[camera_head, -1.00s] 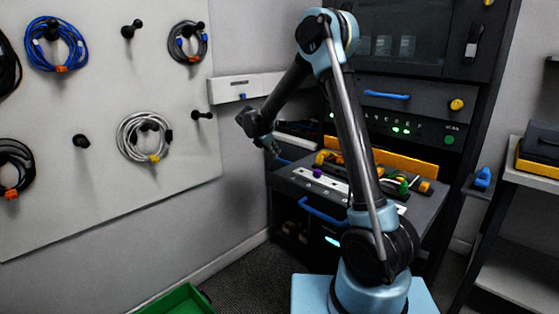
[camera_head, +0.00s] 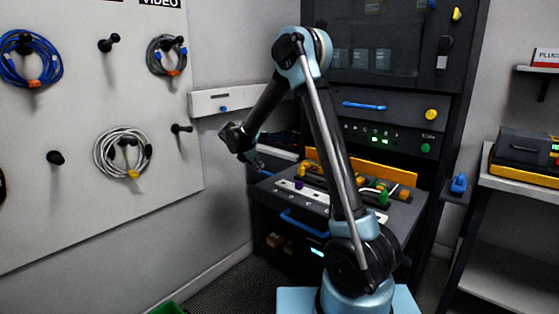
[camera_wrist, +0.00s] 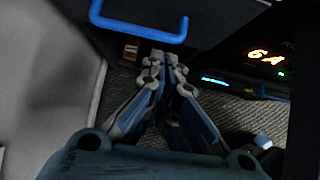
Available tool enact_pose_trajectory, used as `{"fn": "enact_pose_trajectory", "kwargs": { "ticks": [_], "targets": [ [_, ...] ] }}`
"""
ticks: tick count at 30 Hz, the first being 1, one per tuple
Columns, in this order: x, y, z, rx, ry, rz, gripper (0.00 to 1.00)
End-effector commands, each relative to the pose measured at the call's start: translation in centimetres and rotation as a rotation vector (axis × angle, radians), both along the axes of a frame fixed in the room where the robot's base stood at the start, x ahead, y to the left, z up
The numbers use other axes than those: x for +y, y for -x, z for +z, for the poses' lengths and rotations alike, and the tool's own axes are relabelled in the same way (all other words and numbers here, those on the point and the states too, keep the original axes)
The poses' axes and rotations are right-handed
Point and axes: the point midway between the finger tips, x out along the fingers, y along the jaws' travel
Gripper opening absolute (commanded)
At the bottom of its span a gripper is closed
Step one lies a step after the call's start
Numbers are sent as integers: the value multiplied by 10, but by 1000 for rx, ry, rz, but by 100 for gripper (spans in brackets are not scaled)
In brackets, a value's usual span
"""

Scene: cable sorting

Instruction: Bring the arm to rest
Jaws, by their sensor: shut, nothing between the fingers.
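My gripper (camera_wrist: 162,62) shows in the wrist view with its two fingers brought together at the tips and nothing between them. It points down toward the grey textured floor (camera_wrist: 122,82). In the head view my arm is bent at a high elbow, and its wrist end hangs to the left of the rack's drawer, apart from the wall and the rack. The fingertips are hard to make out in the head view. A blue drawer handle (camera_wrist: 138,28) shows beyond the fingers in the wrist view.
The dark rack (camera_head: 392,108) has an open drawer with a blue handle (camera_head: 303,222) and coloured parts. A pegboard (camera_head: 85,205) at left holds a blue cable (camera_head: 12,72), a grey cable (camera_head: 103,158) and a dark cable (camera_head: 153,58). A shelf (camera_head: 520,184) stands at right.

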Motion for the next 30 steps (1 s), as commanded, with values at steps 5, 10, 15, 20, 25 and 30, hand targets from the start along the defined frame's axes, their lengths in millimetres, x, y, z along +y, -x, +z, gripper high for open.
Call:
{"fn": "enact_pose_trajectory", "kwargs": {
  "ticks": [5,10,15,20,25,30],
  "targets": [
    [-13,-15,-23,0,0,-2,0],
    [-24,-27,-43,-1,1,-3,0],
    [-31,-35,-56,-1,0,-4,0],
    [-33,-38,-62,-1,0,-2,0],
    [-34,-39,-63,-1,1,-1,0],
    [-34,-39,-63,0,0,-2,0]
  ]
}}
